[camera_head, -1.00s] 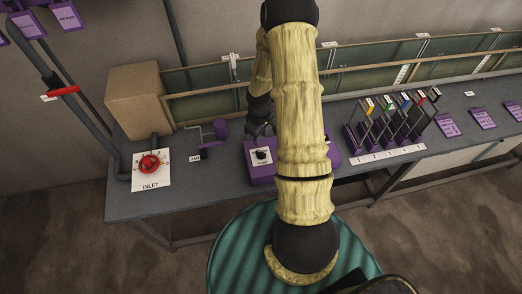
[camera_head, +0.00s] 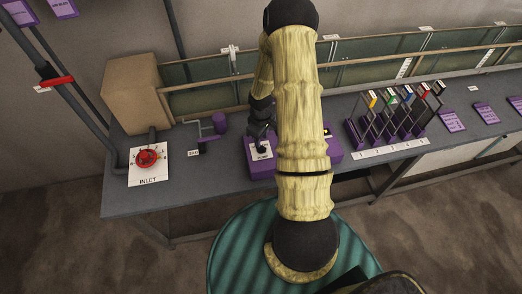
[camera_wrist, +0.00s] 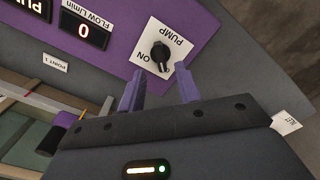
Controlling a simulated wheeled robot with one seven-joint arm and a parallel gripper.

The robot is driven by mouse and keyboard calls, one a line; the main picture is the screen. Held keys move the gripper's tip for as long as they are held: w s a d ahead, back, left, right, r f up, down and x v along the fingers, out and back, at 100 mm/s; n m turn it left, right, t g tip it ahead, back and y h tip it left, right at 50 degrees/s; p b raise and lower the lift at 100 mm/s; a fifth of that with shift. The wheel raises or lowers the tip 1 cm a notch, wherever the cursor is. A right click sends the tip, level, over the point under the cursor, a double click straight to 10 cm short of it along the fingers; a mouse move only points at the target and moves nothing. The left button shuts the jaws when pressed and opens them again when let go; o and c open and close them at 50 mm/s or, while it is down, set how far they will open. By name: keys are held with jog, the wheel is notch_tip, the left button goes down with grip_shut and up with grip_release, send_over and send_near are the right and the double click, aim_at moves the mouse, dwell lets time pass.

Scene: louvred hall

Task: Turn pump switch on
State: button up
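The plate sits on a purple panel in the wrist view. In the head view the plate (camera_head: 261,149) is on a purple box (camera_head: 263,171) on the bench. My gripper (camera_wrist: 158,86) has its two purple fingers apart, with nothing between them. The fingertips point at the plate, one towards each side of the knob; I cannot tell the remaining gap. In the head view my arm covers the middle of the purple box.
A flow display (camera_wrist: 83,27) on the panel reads 0. A red INLET valve wheel (camera_head: 148,157) and a purple-handled crank (camera_head: 219,124) stand left on the grey bench (camera_head: 200,198). A cardboard box (camera_head: 130,95) is back left.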

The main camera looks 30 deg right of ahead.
aim_at(261, 148)
jog(key=shift+f+b, duration=1.95)
jog(key=shift+f, duration=0.9)
grip_shut()
